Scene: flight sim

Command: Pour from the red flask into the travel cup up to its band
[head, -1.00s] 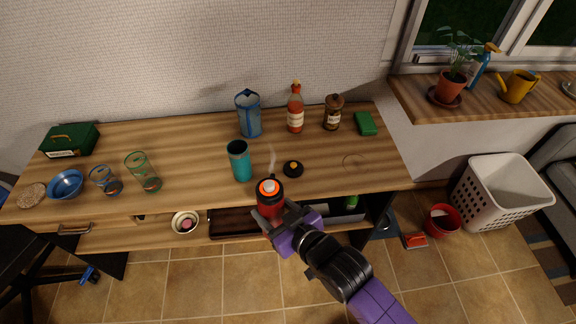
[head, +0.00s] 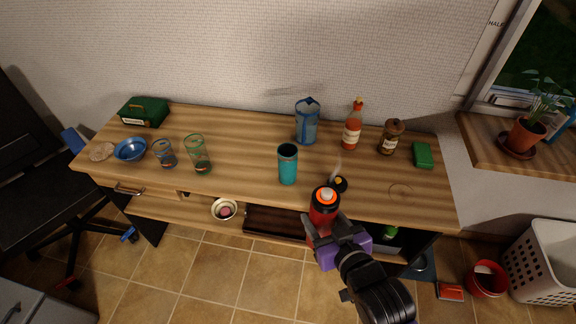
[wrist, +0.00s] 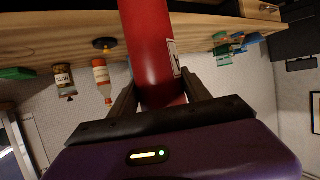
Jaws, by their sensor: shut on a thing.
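My gripper (head: 327,232) is shut on the red flask (head: 322,209), which stands roughly upright in front of the table's front edge. In the wrist view the red flask (wrist: 150,50) sits between my fingers. A black lid with a yellow centre (head: 340,184) lies behind the flask.
A blue-trimmed pitcher (head: 306,124), a sauce bottle (head: 352,130), a brown jar (head: 391,137) and a green block (head: 423,155) stand along the back right. Two glasses (head: 198,156), a blue bowl (head: 131,150) and a green box (head: 144,112) are at left.

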